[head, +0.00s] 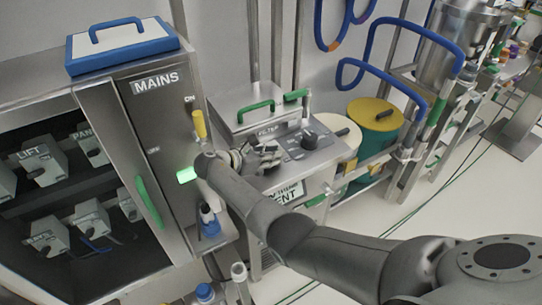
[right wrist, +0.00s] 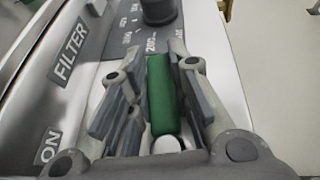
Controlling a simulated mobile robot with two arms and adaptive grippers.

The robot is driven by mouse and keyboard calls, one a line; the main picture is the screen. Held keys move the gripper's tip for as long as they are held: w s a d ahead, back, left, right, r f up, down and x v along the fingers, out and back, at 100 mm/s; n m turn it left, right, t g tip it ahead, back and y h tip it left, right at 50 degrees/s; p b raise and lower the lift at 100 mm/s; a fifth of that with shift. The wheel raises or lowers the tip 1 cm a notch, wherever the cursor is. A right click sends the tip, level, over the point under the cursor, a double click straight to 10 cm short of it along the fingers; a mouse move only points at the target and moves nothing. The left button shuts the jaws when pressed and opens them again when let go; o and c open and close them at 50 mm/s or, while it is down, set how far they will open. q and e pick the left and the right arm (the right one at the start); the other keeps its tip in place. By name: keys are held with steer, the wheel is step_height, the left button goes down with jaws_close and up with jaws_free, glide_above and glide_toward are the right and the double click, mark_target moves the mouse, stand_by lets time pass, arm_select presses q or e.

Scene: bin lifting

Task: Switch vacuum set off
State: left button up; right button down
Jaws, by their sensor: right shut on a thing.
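The steel unit with a sloped control panel (head: 326,153) stands right of the MAINS cabinet in the head view. It carries a black knob (head: 309,140), also seen in the right wrist view (right wrist: 158,12). My right gripper (head: 256,158) is at the panel's left part. In the right wrist view my right gripper (right wrist: 160,85) has its fingers on both sides of a green lever (right wrist: 163,98) and is shut on it. The words FILTER and ON show on the panel beside it. The gripper hides this lever in the head view. My left gripper is not in view.
The MAINS cabinet (head: 155,130) has a yellow lever (head: 199,123) below ON, and a lit green lamp (head: 186,175). A blue-handled box (head: 122,45) lies on top. Yellow-lidded (head: 375,112) and white-lidded drums stand behind the unit. Floor at right is open, with thin green cables.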

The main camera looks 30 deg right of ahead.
steer(key=shift+s+f, duration=0.1)
steer(key=c, duration=1.3)
jaws_free()
steer(key=shift+d, duration=0.1)
steer(key=v, duration=1.2)
